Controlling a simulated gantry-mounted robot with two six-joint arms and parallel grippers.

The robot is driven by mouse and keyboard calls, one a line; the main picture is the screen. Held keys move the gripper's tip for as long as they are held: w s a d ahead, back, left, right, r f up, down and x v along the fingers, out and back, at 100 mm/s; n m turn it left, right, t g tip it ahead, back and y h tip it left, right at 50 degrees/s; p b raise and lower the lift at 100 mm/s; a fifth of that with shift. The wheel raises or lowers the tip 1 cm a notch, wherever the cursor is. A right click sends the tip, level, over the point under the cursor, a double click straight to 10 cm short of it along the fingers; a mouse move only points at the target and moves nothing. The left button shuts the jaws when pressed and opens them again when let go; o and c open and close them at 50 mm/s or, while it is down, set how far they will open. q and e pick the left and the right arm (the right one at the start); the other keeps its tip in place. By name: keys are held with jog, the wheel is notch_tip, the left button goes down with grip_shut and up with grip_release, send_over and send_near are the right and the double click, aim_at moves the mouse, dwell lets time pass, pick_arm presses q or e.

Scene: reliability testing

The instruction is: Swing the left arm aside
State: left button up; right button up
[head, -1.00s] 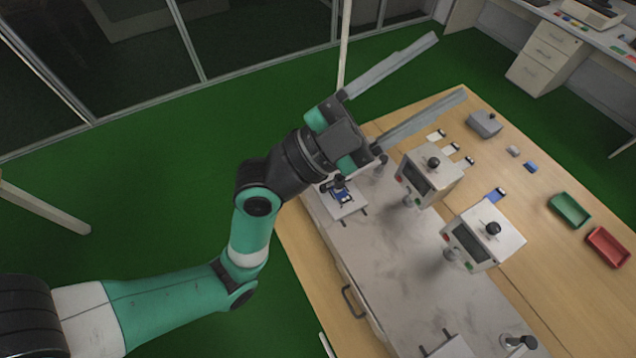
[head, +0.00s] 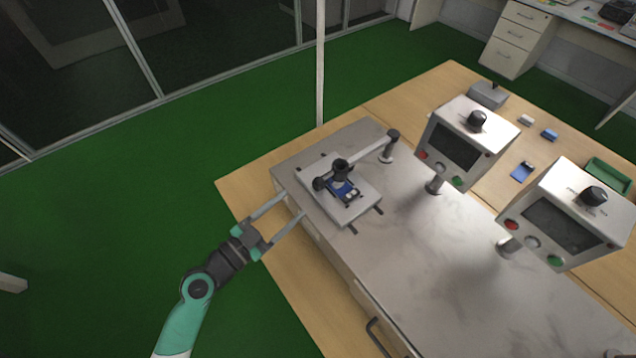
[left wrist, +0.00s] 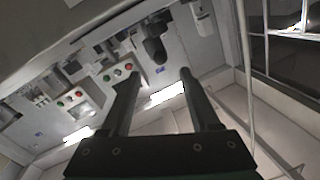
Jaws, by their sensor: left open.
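My left gripper (head: 280,213) is open and empty in the head view. Its two long fingers are apart and point up and right at the near left side of the grey test bench (head: 420,260). The arm comes in from the bottom, over the green floor. In the left wrist view the two dark fingers (left wrist: 157,85) stand apart with nothing held between them. My right gripper is in neither view.
Two control boxes (head: 466,138) (head: 572,215) stand on posts to the right. A thin white post (head: 320,70) rises behind. Green floor is clear at left.

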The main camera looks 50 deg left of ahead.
aim_at(318, 182)
pick_arm(q)
jog(key=w+p, duration=0.1)
jog(key=w, duration=0.9)
jog(key=shift+w+a, duration=0.2)
grip_shut()
dwell(0.9)
